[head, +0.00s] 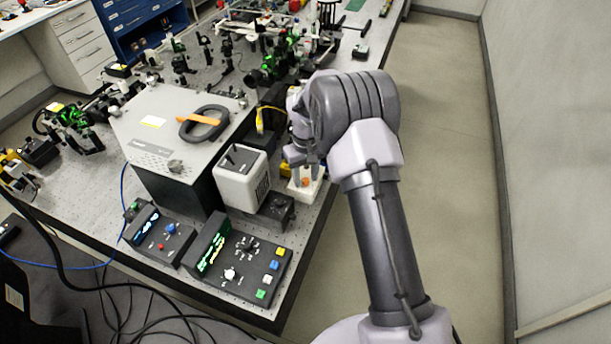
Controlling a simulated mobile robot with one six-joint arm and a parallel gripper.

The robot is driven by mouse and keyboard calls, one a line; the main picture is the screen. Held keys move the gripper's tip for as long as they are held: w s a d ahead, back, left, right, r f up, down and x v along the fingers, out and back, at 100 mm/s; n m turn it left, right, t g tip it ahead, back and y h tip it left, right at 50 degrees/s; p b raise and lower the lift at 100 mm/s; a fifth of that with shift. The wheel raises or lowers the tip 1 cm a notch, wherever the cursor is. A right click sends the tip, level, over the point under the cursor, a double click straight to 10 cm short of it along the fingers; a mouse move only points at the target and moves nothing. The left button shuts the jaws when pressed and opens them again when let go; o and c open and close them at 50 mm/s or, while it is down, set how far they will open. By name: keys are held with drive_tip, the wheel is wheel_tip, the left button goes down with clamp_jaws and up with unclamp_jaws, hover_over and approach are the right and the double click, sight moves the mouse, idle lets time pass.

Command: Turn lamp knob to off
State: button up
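A white lamp-like housing (243,182) with side vents and a dark top fitting stands near the right side of the bench. A low black box (275,211) with a dark round knob on it sits against its right foot. I cannot tell for sure which knob is the lamp's, nor read its setting. My gripper (301,165) is above the bench's right edge, to the right of the white housing and apart from it. It points down over a small white box with an orange button (305,183). My arm partly hides the fingers, and their opening is unclear.
A large grey-topped instrument (175,130) with a black handle stands left of the housing. Two black control boxes with lit displays, one left (160,236) and one right (240,258), sit in front. Optics crowd the bench behind. The floor (445,150) at right is clear.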

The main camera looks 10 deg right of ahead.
sight(305, 179)
wheel_tip(305, 179, up, 18)
drive_tip(key=p, duration=0.3)
drive_tip(key=shift+f, duration=0.25)
